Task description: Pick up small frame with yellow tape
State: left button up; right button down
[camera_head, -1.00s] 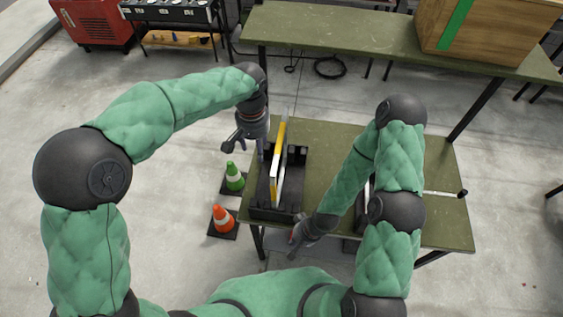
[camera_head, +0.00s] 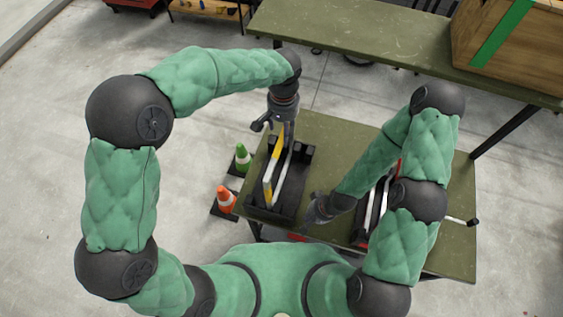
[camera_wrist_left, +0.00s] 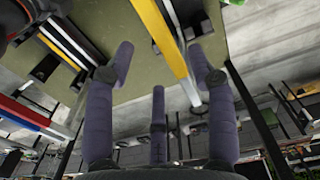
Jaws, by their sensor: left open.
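A narrow upright frame with yellow tape (camera_head: 269,178) stands in a black rack (camera_head: 287,212) on the green table in the head view. My left gripper (camera_head: 280,122) is at the far end of this frame, pointing down. In the left wrist view the yellow-taped frame (camera_wrist_left: 160,32) runs between the spread fingers of my left gripper (camera_wrist_left: 160,64), which is open. I cannot tell whether a finger touches it. My right gripper (camera_head: 317,209) hangs low near the table's front edge, right of the rack. Its fingers are too small to read.
A second black rack with a pale frame (camera_head: 371,208) stands to the right, partly behind my right arm. Green (camera_head: 242,158) and orange (camera_head: 226,199) cones are left of the table (camera_head: 325,138). A wooden crate (camera_head: 520,55) sits on the back table.

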aim_at(282, 140)
pick_arm(q)
jog(key=shift+w+d+f, duration=0.15)
jog(key=shift+f, duration=0.4)
jog(key=shift+w+d+f, duration=0.15)
jog(key=shift+f, duration=0.4)
jog(key=f, duration=0.1)
jog(key=f+p, duration=0.1)
jog(key=s+f, duration=0.1)
jog(key=f, duration=0.1)
jog(key=shift+a, duration=0.35)
jog(key=shift+w+d+f, duration=0.1)
jog(key=shift+w+f, duration=0.1)
jog(key=shift+f, duration=0.2)
jog(key=shift+s, duration=0.1)
jog(key=c, duration=0.5)
jog(key=shift+r, duration=0.1)
grip_shut()
